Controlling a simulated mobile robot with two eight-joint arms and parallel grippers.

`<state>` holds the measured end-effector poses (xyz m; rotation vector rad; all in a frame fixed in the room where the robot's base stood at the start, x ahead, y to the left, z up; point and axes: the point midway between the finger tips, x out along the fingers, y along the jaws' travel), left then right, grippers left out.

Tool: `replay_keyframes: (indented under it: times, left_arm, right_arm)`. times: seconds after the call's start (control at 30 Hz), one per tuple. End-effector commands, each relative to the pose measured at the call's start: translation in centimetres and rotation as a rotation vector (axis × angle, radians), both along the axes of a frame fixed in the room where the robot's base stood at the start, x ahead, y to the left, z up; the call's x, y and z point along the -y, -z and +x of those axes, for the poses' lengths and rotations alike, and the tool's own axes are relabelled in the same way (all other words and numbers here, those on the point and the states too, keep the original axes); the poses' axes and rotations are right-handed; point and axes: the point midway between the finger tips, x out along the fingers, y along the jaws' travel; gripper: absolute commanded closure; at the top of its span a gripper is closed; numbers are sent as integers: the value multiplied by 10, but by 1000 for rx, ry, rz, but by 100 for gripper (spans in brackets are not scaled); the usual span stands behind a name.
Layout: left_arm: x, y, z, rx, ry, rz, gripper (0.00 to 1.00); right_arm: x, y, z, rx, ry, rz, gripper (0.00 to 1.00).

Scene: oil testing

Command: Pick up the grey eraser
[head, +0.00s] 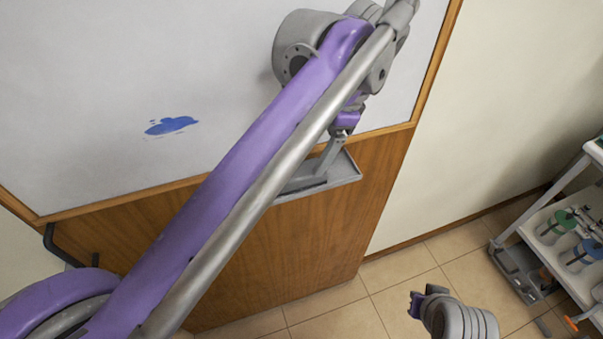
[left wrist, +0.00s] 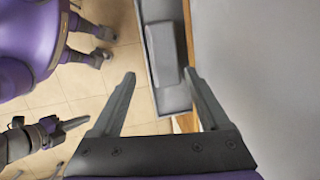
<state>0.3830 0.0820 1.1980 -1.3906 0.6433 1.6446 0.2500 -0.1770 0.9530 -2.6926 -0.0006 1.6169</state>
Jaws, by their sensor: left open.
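The grey eraser (left wrist: 162,54) is a block lying in a narrow grey tray (left wrist: 152,91) along the whiteboard's lower edge, seen in the left wrist view. My left gripper (left wrist: 160,76) is open and empty. Its fingertips are on either side of the eraser's near part in the picture; I cannot tell whether they touch it. In the head view my left gripper (head: 322,167) reaches down at the tray (head: 342,172), and I cannot make out the eraser there. My right gripper (left wrist: 76,124) shows at the left of the wrist view; its jaw state is unclear.
The whiteboard (head: 120,80) has a wooden frame and a blue ink mark (head: 171,126). A wooden panel (head: 290,255) is below it. A white trolley (head: 540,215) with several jars stands at the right.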

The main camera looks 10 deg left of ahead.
Motion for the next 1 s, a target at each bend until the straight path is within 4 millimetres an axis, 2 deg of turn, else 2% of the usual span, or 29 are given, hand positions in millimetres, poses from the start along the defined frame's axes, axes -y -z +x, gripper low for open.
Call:
replay_keyframes:
  times: [0.03, 0.27, 0.53, 0.83, 0.87, 1.0]
  left_arm:
    - [-2, 7, 0, 0, -1, 0, 22]
    - [-10, 23, 0, 1, -3, 0, 22]
    - [-24, 58, 0, 3, -2, -1, 22]
    - [-26, 63, 0, 2, -1, -1, 22]
    - [-26, 63, 0, 2, -1, -1, 25]
    - [-26, 63, 0, 2, -1, -1, 50]
  right_arm:
    - [0, 2, -1, -1, 0, 0, 100]
    - [0, 2, -1, -1, 0, 0, 100]
    - [0, 3, -1, -2, 0, 0, 100]
    - [0, 3, -1, -2, 0, 0, 100]
    - [0, 3, -1, -2, 0, 0, 100]
    - [0, 3, -1, -2, 0, 0, 100]
